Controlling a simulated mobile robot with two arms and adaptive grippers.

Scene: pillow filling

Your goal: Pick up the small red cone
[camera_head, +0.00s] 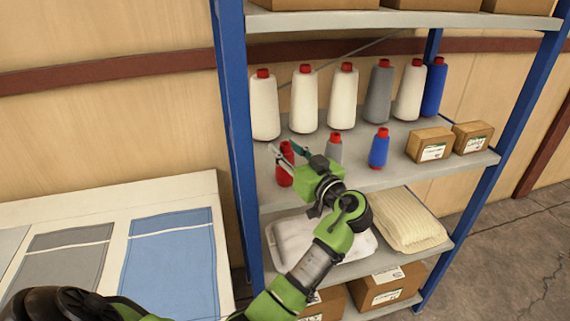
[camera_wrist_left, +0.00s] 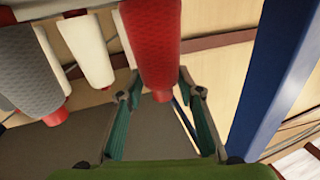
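The small red cone (camera_head: 285,166) stands at the front left of the middle shelf, partly hidden behind my left gripper. In the left wrist view the red cone (camera_wrist_left: 153,45) appears upside down, with its narrow end between the two fingertips. My left gripper (camera_head: 284,149) is open, its fingers spread on either side of the cone's upper part. The fingers also show apart in the left wrist view (camera_wrist_left: 158,88). I cannot tell whether either finger touches the cone. My right gripper is not in view.
A small grey cone (camera_head: 334,148) and a small blue cone (camera_head: 379,150) stand to the right on the same shelf (camera_head: 402,178). Several tall cones stand behind. A blue post (camera_head: 236,130) is close on the left. Two boxes (camera_head: 430,145) (camera_head: 473,137) sit farther right.

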